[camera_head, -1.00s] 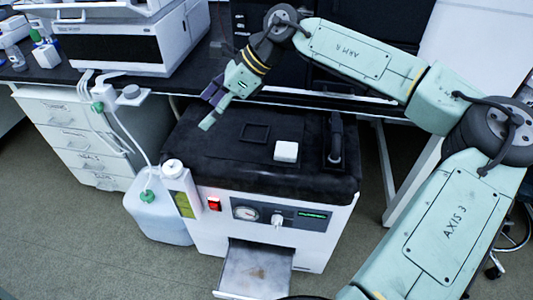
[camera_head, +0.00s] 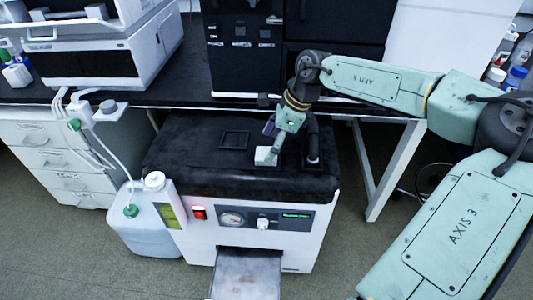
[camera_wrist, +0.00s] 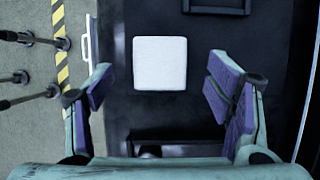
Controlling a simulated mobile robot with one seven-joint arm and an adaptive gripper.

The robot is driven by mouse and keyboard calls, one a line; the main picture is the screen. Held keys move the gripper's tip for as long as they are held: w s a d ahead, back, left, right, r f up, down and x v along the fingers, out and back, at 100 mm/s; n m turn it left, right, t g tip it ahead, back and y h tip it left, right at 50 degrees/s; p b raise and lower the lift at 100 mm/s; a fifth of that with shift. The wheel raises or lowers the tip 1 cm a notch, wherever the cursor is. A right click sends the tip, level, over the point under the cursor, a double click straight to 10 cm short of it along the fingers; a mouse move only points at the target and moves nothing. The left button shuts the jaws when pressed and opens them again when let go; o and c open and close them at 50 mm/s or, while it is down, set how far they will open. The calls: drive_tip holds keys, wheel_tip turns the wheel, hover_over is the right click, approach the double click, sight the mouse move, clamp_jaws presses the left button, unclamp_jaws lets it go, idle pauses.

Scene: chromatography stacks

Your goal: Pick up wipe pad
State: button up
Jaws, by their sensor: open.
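The wipe pad (camera_head: 262,157) is a small white block on the black top of a white machine. In the wrist view the wipe pad (camera_wrist: 160,63) is a white square with rounded corners, ahead of my gripper and roughly between the lines of its fingers. My gripper (camera_wrist: 163,92) is open and empty, with purple pads on both fingers. In the head view my gripper (camera_head: 272,146) is over the pad and partly covers its right side. I cannot tell how much height is between them.
The machine top (camera_head: 185,165) also bears a square black frame (camera_head: 234,139) and a black upright handle (camera_head: 313,140) close to the right of my gripper. A white jug (camera_head: 150,225) with tubes stands left of the machine. An open metal drawer (camera_head: 247,275) sticks out at the front.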

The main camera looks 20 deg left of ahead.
sight(265, 153)
drive_tip(key=shift+x, duration=1.6)
drive_tip(key=shift+a, duration=0.1)
drive_tip(key=shift+c, duration=0.3)
drive_tip(key=c, duration=0.9)
drive_tip(key=shift+r, duration=0.15)
drive_tip(key=shift+c, duration=0.2)
drive_tip(key=shift+r, duration=0.45)
drive_tip(key=shift+r+b, duration=0.4)
drive_tip(key=shift+r, duration=0.6)
drive_tip(key=shift+s+d+r, duration=0.15)
drive_tip(key=shift+s+d, duration=0.25)
drive_tip(key=shift+s, duration=0.2)
drive_tip(key=s+d+b, duration=0.1)
drive_tip(key=s+d, duration=0.2)
drive_tip(key=s, duration=0.3)
drive_tip(key=s+d+r+b, duration=0.1)
drive_tip(key=s+d+b, duration=0.1)
drive_tip(key=s, duration=0.5)
drive_tip(key=shift+d+r, duration=0.35)
drive_tip(key=shift+d, duration=0.4)
